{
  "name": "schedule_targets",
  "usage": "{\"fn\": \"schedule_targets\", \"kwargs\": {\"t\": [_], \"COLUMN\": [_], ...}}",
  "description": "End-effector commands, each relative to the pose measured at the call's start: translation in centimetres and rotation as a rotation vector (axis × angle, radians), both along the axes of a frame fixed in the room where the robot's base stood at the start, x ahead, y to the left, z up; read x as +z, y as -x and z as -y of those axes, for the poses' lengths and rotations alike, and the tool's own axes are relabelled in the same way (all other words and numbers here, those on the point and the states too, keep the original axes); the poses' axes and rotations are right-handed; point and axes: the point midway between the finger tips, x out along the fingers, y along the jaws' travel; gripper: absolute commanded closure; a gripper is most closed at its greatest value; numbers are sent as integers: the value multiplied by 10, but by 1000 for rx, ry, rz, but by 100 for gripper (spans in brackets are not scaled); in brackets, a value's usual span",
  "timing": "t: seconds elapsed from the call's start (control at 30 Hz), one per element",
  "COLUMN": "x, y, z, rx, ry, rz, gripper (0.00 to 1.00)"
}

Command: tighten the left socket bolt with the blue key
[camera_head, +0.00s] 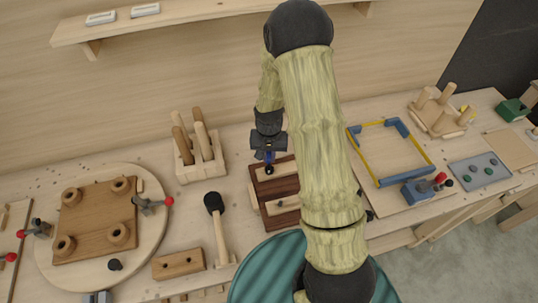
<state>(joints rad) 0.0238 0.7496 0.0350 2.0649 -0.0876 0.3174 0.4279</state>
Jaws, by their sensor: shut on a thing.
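My gripper (268,150) points down at the middle of the bench and is shut on the blue key (268,158), of which only a small part shows. Directly below the key is a small black round piece (268,170), which looks like a bolt head, at the left end of a pale strip on a dark brown wooden block (262,188). I cannot tell whether the key is seated in it. A second pale strip (285,205) with a dark spot lies nearer on the same block. My arm hides the block's right side.
A mallet (221,230) lies left of the block, and a peg rack (201,160) stands behind it. A round board (50,265) carries a brown seat with several rings and red-tipped clamps. A blue-and-yellow frame (375,155) lies right of my arm. A shelf (180,17) hangs above.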

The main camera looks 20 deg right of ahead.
Motion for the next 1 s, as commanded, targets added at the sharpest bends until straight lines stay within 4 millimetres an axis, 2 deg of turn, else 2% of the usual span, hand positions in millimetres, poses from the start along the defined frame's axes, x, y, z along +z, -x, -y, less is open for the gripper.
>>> {"fn": "schedule_targets", "kwargs": {"t": [0.17,0.8,1.0], "x": [5,47,50], "y": [0,0,0], "z": [0,0,0], "rx": [-1,-2,-2], "ry": [0,0,1], "rz": [0,-1,-1], "gripper": [100,100,100]}}
